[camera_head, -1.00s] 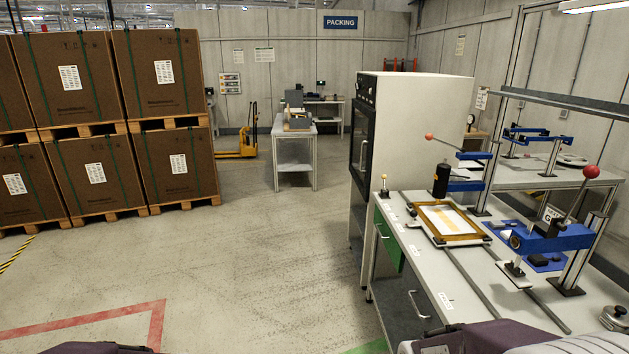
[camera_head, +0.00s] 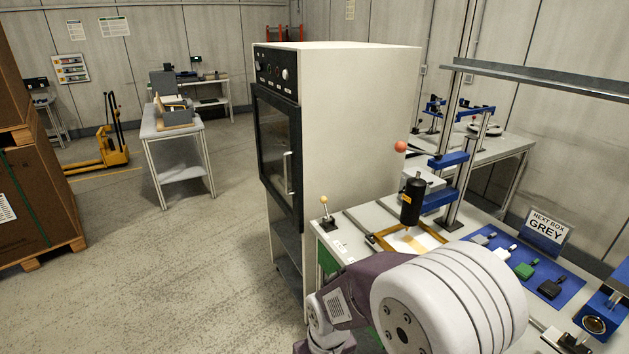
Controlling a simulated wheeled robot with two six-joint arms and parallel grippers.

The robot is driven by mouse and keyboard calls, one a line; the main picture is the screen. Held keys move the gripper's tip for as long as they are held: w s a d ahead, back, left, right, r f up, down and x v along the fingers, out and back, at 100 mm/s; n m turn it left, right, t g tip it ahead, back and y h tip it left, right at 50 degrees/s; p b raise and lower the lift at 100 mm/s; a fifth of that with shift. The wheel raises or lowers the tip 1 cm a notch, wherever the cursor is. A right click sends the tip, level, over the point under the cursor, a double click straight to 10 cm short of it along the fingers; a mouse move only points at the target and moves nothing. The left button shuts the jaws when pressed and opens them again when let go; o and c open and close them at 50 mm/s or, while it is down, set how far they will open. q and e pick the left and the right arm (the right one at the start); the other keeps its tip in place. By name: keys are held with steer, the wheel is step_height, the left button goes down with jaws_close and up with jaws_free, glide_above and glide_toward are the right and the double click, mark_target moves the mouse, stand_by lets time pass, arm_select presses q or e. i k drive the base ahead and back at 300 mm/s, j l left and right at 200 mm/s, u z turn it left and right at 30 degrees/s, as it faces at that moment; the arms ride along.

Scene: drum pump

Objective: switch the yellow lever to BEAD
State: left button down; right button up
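A small lever with a pale yellow knob (camera_head: 324,203) stands on a dark base at the near-left corner of the workbench, beside the tall white cabinet. The lever stands roughly upright with a slight lean. Small white labels lie on the bench edge near it, too small to read, so I cannot tell which position it is in. One of my arms, purple and white, crosses the lower middle of the view and hides part of the bench. Neither gripper shows.
The white oven-like cabinet (camera_head: 350,130) stands just behind the lever. A blue press (camera_head: 440,185) with a black cylinder (camera_head: 412,202) and red ball handle stands to its right, above a wooden frame (camera_head: 385,237). A blue mat (camera_head: 565,292) holds several small blocks. Open floor lies left.

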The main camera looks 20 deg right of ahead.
mark_target(324, 199)
steer(key=i+z, duration=0.65)
steer(key=z, duration=0.2)
steer(key=i+j+z, duration=0.2)
steer(key=z, duration=0.2)
steer(key=i+z, duration=0.3)
steer(key=z, duration=0.15)
steer(key=i+j+z, duration=0.15)
steer(key=i+z, duration=0.15)
steer(key=z, duration=0.2)
